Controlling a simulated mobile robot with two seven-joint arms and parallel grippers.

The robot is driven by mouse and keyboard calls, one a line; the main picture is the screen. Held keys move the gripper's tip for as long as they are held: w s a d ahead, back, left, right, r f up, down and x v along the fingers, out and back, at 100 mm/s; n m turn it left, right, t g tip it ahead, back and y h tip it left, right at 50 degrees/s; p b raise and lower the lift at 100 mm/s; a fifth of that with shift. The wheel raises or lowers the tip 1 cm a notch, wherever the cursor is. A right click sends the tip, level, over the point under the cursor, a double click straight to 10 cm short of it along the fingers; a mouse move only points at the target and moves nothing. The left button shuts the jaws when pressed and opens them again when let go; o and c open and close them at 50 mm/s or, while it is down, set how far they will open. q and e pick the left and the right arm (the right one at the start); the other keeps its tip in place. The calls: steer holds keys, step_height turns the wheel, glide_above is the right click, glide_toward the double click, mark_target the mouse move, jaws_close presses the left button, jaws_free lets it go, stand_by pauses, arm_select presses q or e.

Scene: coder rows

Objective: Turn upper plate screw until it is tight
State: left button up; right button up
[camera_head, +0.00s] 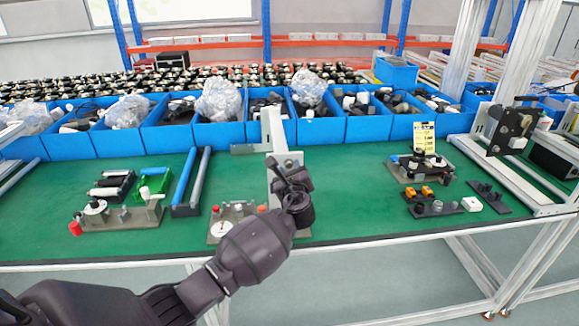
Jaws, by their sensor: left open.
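My left gripper (288,172) is open, in the middle of the view, in front of a light upright plate fixture (270,127) that stands on the green bench (340,200). The gripper covers part of the fixture's face. I cannot make out the upper plate screw; it is too small or hidden behind the gripper. I cannot tell whether the fingers touch the fixture. My right gripper is not in view.
Blue bins (217,135) of parts line the back of the bench. A small base with knobs (232,222) sits just left of my gripper. Other fixtures stand at left (118,217) and right (418,167). The green surface between the middle and right fixtures is clear.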

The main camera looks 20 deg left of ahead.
arm_select(q)
steer(key=shift+p+v, duration=0.8)
steer(key=shift+v, duration=0.6)
steer(key=shift+s+d, duration=0.35)
steer(key=shift+s, duration=0.2)
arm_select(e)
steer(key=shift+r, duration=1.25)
arm_select(q)
steer(key=d+n+t+h, duration=0.1)
steer(key=d+n+h, duration=0.5)
steer(key=n, duration=0.3)
steer(key=s+f+n+h, duration=0.4)
steer(key=s+f+n, duration=0.15)
steer(key=s, duration=0.25)
steer(key=s+a+f+n+g, duration=0.1)
steer(key=s+a+f+n, duration=0.1)
steer(key=s+f, duration=0.3)
steer(key=s+a+f+n+g, duration=0.2)
steer(key=s+f+n, duration=0.2)
steer(key=s, duration=0.9)
steer(key=s+a+f+n+g+y, duration=0.1)
steer(key=s+a+f+n, duration=0.1)
steer(key=s+f, duration=0.4)
steer(key=s+n, duration=0.1)
steer(key=s, duration=0.2)
steer(key=shift+s+a+n+g, duration=0.2)
steer(key=shift+s+n+g, duration=0.15)
steer(key=shift+s+g, duration=0.05)
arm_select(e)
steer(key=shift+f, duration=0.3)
